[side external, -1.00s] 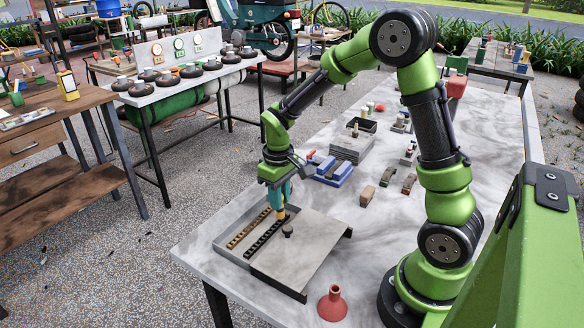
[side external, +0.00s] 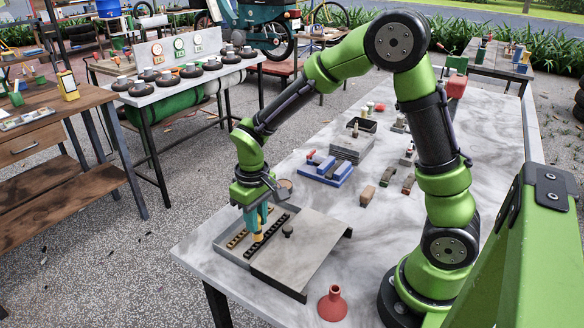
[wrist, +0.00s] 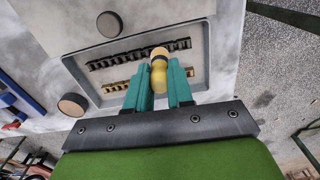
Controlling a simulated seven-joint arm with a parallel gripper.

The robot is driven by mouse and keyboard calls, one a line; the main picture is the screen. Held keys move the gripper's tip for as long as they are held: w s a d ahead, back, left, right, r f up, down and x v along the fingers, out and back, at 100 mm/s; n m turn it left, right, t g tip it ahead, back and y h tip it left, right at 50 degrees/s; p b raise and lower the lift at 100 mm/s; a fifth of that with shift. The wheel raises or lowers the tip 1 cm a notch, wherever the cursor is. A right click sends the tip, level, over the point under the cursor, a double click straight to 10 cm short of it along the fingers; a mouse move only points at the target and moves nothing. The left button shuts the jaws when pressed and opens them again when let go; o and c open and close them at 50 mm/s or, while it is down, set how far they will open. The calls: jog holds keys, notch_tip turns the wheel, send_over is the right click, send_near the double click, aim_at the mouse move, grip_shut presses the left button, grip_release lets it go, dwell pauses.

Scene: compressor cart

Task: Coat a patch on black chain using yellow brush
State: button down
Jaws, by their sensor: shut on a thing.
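The black chain (side external: 272,232) lies in a shallow grey tray (side external: 222,246) near the table's front left corner. It also shows in the wrist view (wrist: 115,60). The yellow brush (side external: 257,237) points down from my gripper (side external: 257,222), held between the teal fingers. In the wrist view, the brush (wrist: 159,75) has its dark-banded, pale tip over the right part of the black chain. I cannot tell whether the tip touches the chain. A brass-coloured chain (wrist: 120,85) lies beside the black one, partly hidden by the fingers.
A grey plate (side external: 305,250) with a dark knob (side external: 288,231) covers the tray's right part. A round brown-topped container (side external: 284,187) stands behind the tray. A red funnel (side external: 332,303) stands at the front. A blue block holder (side external: 326,172) is farther back.

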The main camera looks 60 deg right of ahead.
jog(key=shift+a, duration=2)
jog(key=shift+a+r, duration=0.1)
jog(key=shift+r, duration=0.2)
jog(key=shift+w+f, duration=0.1)
notch_tip(320, 180, up, 6)
